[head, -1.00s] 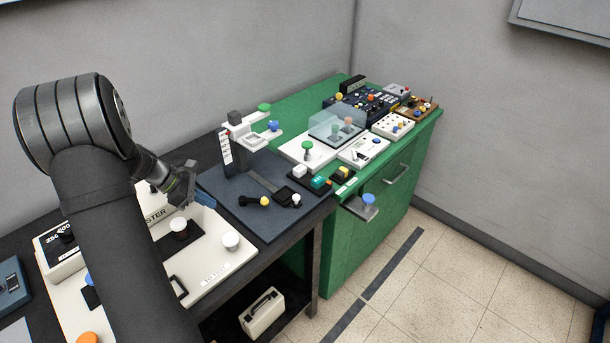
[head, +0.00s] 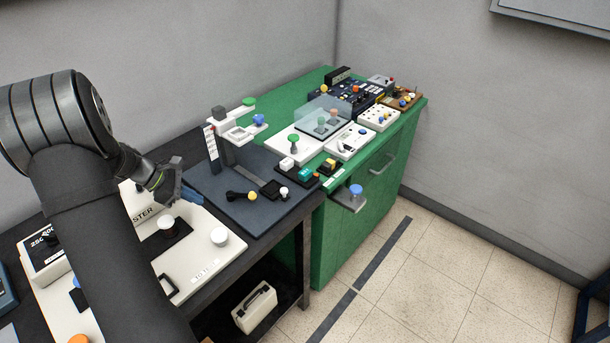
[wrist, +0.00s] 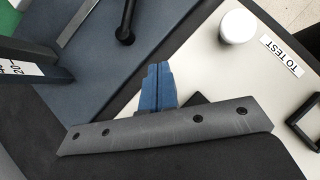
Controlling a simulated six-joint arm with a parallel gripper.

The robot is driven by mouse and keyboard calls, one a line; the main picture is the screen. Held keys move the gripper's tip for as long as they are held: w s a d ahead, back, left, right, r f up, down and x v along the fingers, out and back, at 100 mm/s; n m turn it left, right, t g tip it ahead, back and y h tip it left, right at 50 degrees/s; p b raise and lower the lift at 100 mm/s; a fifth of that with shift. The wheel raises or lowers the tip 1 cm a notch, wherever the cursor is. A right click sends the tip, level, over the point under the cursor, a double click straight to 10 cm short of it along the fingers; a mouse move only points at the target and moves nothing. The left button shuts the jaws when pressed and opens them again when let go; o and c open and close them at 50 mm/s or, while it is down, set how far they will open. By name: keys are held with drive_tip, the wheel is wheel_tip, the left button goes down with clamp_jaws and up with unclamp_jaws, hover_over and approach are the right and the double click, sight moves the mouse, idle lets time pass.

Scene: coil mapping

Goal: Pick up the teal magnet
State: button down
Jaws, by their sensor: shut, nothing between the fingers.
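A small teal block (head: 305,174), which looks like the teal magnet, sits on a dark holder on the bench. The teal block does not show in the wrist view.
A dark blue board (head: 235,190) with a white-topped stand (head: 232,132) lies between my gripper and the teal block. A white panel (wrist: 200,75) with a white round knob (wrist: 238,26) is under my gripper. A clear cover (head: 322,116) stands behind the teal block.

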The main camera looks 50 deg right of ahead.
drive_tip(key=c, duration=1)
unclamp_jaws()
drive_tip(key=shift+c, duration=0.2)
drive_tip(key=s+d+r+m+t+y, duration=0.1)
drive_tip(key=s+d+r+m, duration=0.1)
drive_tip(key=d+m, duration=0.45)
drive_tip(key=s+d+r+m+t+y, duration=0.1)
drive_tip(key=s+d+r+m, duration=0.15)
drive_tip(key=d+m, duration=0.35)
drive_tip(key=m+t, duration=0.2)
drive_tip(key=m, duration=1.5)
approach(305, 172)
drive_tip(key=x, duration=0.4)
drive_tip(key=shift+s+d+r, duration=0.1)
drive_tip(key=shift+d, duration=0.05)
drive_tip(key=shift+x, duration=2.6)
